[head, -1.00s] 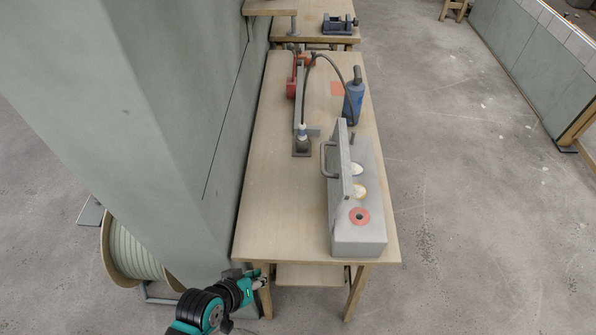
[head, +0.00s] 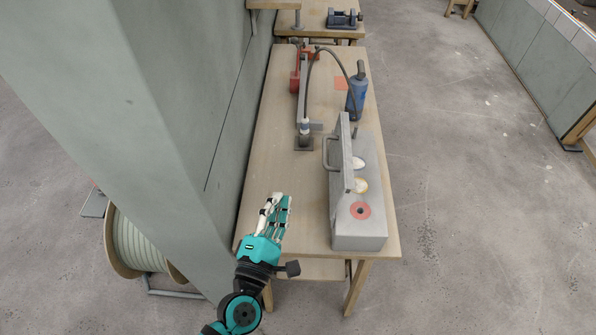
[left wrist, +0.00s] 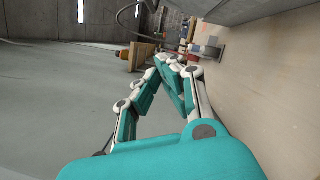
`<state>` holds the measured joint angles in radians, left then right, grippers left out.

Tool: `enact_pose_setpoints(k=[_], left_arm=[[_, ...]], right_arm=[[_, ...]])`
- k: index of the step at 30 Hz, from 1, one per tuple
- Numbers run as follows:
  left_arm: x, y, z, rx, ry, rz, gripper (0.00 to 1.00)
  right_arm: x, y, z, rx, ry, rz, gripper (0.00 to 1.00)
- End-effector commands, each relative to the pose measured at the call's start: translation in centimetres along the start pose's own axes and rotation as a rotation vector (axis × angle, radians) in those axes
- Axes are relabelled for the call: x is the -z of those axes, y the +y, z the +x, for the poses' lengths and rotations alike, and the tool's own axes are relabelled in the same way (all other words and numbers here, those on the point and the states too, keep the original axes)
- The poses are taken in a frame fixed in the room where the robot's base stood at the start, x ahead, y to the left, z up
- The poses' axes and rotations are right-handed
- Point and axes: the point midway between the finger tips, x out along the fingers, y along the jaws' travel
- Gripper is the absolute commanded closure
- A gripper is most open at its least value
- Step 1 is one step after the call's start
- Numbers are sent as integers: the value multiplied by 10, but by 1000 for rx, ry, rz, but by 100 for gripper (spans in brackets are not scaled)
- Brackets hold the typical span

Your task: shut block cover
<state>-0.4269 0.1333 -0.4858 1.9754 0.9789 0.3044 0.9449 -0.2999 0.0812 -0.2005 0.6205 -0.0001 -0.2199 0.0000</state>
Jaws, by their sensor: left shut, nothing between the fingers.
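The grey block (head: 362,236) sits on the near right part of the wooden table. Its cover (head: 346,158) stands upright along the block's left side, with a bar handle (head: 326,153) on its left face. The block's top shows two pale round openings and a red ring (head: 360,211) around a dark hole. My left gripper (head: 277,202) is over the table's near left part, left of the block and apart from it. Its fingertips meet with nothing between them; the left wrist view also shows them together (left wrist: 170,62). My right gripper is not in view.
The wooden table (head: 268,150) is clear left of the block. Behind stand a blue bottle (head: 356,95), a red tool (head: 297,75) with a hose, and an upright fitting (head: 304,138). A grey-green wall (head: 165,130) borders the table's left. A cable reel (head: 138,245) stands on the floor.

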Motion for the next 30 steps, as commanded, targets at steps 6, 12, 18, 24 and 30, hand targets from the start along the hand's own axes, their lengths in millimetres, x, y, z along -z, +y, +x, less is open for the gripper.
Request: enact_pose_setpoints(k=[6, 12, 18, 24, 30], left_arm=[[-2, 4, 34, -4, 0, 1, 100], [-2, 4, 78, -2, -1, 3, 100], [-18, 4, 102, 2, -1, 0, 100], [-36, 1, 106, 1, 0, 3, 100], [-40, 0, 106, 1, -1, 5, 100]], right_arm=[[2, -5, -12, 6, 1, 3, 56], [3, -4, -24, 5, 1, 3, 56], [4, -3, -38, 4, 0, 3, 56], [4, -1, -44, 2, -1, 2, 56], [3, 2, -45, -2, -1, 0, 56]])
